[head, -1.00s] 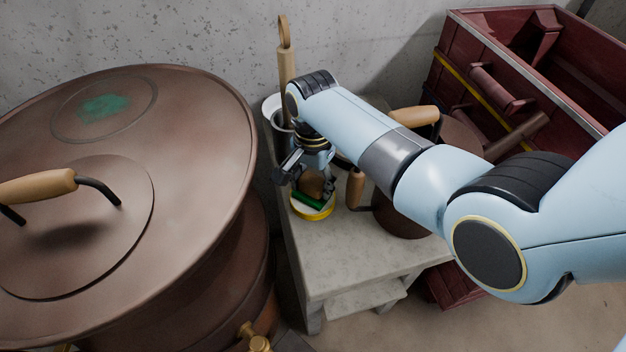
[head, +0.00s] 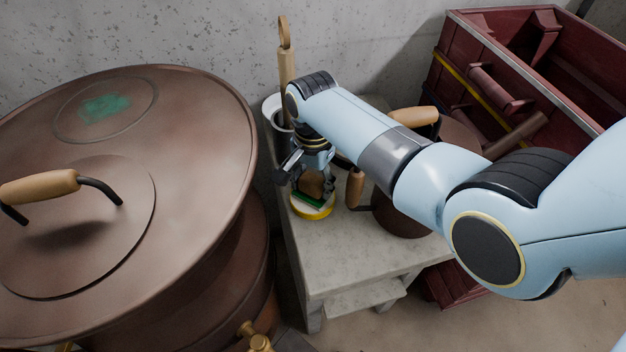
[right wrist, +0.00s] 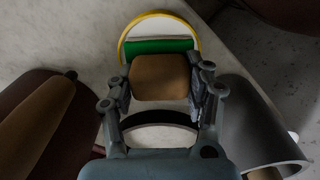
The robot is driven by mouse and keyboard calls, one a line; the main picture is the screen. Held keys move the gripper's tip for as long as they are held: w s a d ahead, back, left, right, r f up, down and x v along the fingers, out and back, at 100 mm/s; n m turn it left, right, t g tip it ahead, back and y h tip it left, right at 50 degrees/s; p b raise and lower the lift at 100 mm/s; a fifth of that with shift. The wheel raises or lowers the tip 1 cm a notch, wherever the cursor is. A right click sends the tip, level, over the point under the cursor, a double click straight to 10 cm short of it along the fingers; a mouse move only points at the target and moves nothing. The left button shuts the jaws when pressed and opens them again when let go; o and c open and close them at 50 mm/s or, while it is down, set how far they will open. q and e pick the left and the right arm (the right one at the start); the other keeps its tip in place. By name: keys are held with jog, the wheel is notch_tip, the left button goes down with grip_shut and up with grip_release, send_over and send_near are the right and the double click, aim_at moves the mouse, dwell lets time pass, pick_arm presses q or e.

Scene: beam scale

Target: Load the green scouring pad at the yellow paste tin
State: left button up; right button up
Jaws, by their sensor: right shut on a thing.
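The green scouring pad is a green layer (head: 308,200) under a brown block, at the yellow paste tin (head: 313,215). My right gripper (head: 311,184) is shut on the brown block of the pad and points down over the tin on the stone bench. In the right wrist view the block sits between the fingers (right wrist: 161,78), and the green edge (right wrist: 160,46) shows beyond it, within the tin's yellow rim (right wrist: 124,42). White paste shows past the green edge. Whether the pad touches the paste I cannot tell. My left gripper is not in view.
A large copper vessel with a lid (head: 215,120) fills the left; its lid bears a green patch (head: 106,106). A grey container (head: 271,104) stands behind my gripper. A copper pan (head: 400,222) is close on the right. The front of the stone bench (head: 340,262) is clear.

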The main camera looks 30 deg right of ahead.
jog(key=shift+s, duration=0.1)
notch_tip(320, 180, up, 5)
jog(key=p, duration=0.5)
jog(key=shift+p, duration=0.4)
jog(key=shift+r+p, duration=0.45)
jog(key=shift+r, duration=0.55)
